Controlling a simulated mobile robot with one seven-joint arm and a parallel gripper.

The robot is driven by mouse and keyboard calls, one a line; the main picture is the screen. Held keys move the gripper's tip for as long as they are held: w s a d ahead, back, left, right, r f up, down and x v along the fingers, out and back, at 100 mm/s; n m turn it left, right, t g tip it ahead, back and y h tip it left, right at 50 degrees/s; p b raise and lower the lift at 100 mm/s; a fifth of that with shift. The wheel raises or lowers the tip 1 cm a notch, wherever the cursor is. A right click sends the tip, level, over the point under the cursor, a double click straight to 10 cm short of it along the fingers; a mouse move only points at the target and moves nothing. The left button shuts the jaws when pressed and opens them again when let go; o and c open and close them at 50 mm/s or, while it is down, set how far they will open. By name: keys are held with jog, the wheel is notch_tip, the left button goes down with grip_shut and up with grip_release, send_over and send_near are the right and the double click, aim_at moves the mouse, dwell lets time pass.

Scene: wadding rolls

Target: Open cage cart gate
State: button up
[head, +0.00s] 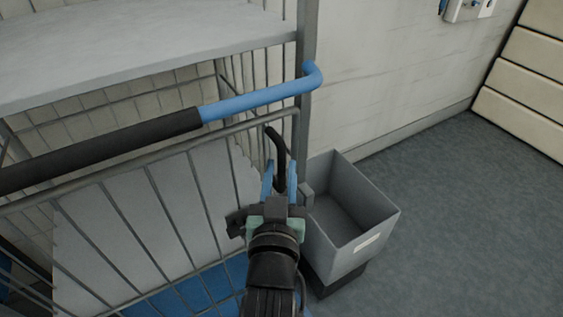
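The cage cart (306,40) fills the left side of the head view. Its wire gate (124,205) of grey bars hangs below a push bar with a black grip (110,145) and a blue end (262,100). A curved black handle (273,140) stands near the cart's right post. My gripper (280,170) is at this handle, with one blue finger on each side of its lower part. Whether the fingers press on it cannot be told from this view. The gate appears to be in line with the cart's side.
A grey open bin (382,215) with a white label stands on the floor just right of my gripper, close to the cart. A pale wall (400,65) runs behind. Beige padded panels (525,85) are at the far right. The floor right of the bin is clear.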

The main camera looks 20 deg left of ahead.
jog(key=shift+x, duration=0.95)
grip_shut()
dwell(0.8)
